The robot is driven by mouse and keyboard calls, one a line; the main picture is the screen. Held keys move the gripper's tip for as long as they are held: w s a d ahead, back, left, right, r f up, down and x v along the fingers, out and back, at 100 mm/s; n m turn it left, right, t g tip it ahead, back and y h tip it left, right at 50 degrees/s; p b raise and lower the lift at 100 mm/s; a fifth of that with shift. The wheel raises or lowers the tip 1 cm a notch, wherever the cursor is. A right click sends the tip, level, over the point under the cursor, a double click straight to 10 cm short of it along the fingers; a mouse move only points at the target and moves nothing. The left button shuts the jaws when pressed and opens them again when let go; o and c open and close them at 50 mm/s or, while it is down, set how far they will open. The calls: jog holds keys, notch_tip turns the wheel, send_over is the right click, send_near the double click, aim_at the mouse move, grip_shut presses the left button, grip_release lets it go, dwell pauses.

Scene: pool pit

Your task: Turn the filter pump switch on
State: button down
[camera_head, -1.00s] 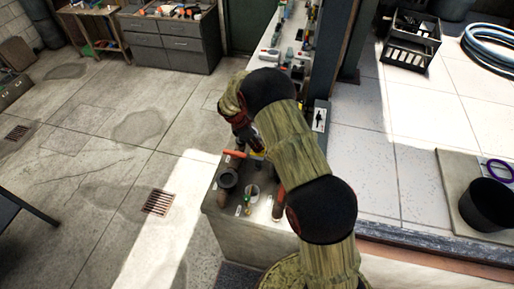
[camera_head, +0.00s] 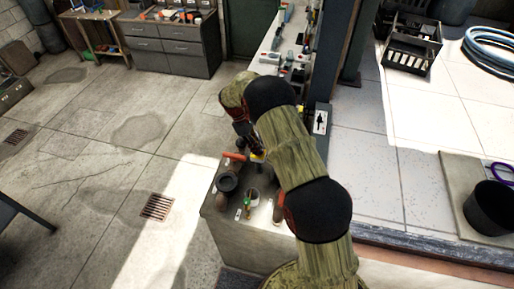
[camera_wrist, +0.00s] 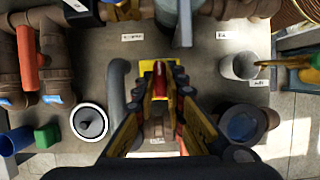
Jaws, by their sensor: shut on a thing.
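A red switch handle (camera_wrist: 159,78) stands on a yellow plate (camera_wrist: 149,66) in the middle of the wrist view. I take it for the filter pump switch; its label is too small to read. My gripper (camera_wrist: 163,84) has its yellow and black fingers on either side of the red handle and is shut on it. The fingers hide part of the handle and plate. In the head view my gripper (camera_head: 257,158) is low over the bench top, largely hidden by my arm, with a bit of yellow showing there.
Brown pipes (camera_wrist: 59,58) and a grey bent pipe (camera_wrist: 118,82) stand left of the switch. A round white-rimmed fitting (camera_wrist: 90,122) and a blue-topped pipe (camera_wrist: 243,124) flank my gripper. A grey cylinder (camera_wrist: 240,66) stands at right. The floor (camera_head: 100,190) is open.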

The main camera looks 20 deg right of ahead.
jog(key=c, duration=1.8)
grip_release()
jog(key=shift+c, duration=0.2)
jog(key=v, duration=1.2)
jog(key=shift+w, duration=0.1)
